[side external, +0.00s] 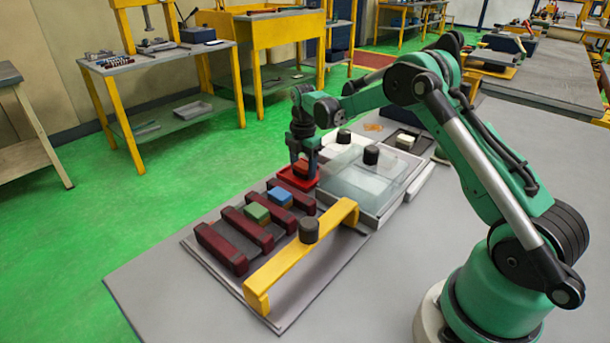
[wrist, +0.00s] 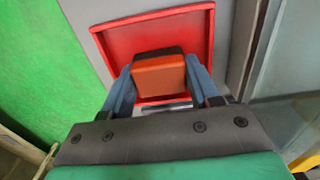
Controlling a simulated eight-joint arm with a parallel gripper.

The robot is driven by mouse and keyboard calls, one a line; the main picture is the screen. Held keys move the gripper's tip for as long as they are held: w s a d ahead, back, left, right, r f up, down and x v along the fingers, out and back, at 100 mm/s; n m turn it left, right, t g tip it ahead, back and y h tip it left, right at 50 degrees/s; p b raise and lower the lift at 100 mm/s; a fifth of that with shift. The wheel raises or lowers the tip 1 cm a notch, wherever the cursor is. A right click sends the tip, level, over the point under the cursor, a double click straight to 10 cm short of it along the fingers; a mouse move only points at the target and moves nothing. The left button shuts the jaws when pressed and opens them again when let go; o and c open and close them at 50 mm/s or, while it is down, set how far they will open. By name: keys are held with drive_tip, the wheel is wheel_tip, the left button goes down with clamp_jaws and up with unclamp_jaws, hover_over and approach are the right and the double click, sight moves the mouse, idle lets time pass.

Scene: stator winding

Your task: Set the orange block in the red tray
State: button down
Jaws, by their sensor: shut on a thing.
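The orange block (wrist: 159,75) is between the two blue fingers of my gripper (wrist: 159,88), which is shut on it. In the wrist view the block appears over the red tray (wrist: 150,33), inside its rim outline. I cannot tell whether the block touches the tray floor. In the side external view, my gripper (side external: 303,160) points down at the red tray (side external: 297,180), and the orange block (side external: 301,166) shows low between the fingers. The front rim of the tray is clear; part of its near side in the wrist view is hidden by the gripper.
A rack with dark red bars (side external: 221,248) holds a green block (side external: 256,212) and a blue block (side external: 280,196). A yellow bar with a black knob (side external: 309,230) stands beside it. A clear-lidded box (side external: 365,182) is close to the tray's right. The grey table's front left is free.

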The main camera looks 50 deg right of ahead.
sight(303, 165)
drive_tip(key=shift+f, duration=0.15)
drive_tip(key=shift+c, duration=2.4)
unclamp_jaws()
wheel_tip(303, 165, up, 12)
drive_tip(key=s+a+r+m+t, duration=0.2)
drive_tip(key=s+a+r+m, duration=0.2)
drive_tip(key=a+r+m, duration=0.15)
drive_tip(key=shift+s+a+f+m+t, duration=0.8)
drive_tip(key=shift+s+a+m, duration=0.7)
drive_tip(key=shift+s+m, duration=0.55)
drive_tip(key=shift+s+a+f+m+t, duration=0.65)
drive_tip(key=shift+s+a+m+t, duration=0.3)
drive_tip(key=shift+s+a+m, duration=0.85)
drive_tip(key=shift+s+a+f+m+t, duration=0.8)
drive_tip(key=shift+s+a+m, duration=0.4)
drive_tip(key=shift+s+m, duration=1.1)
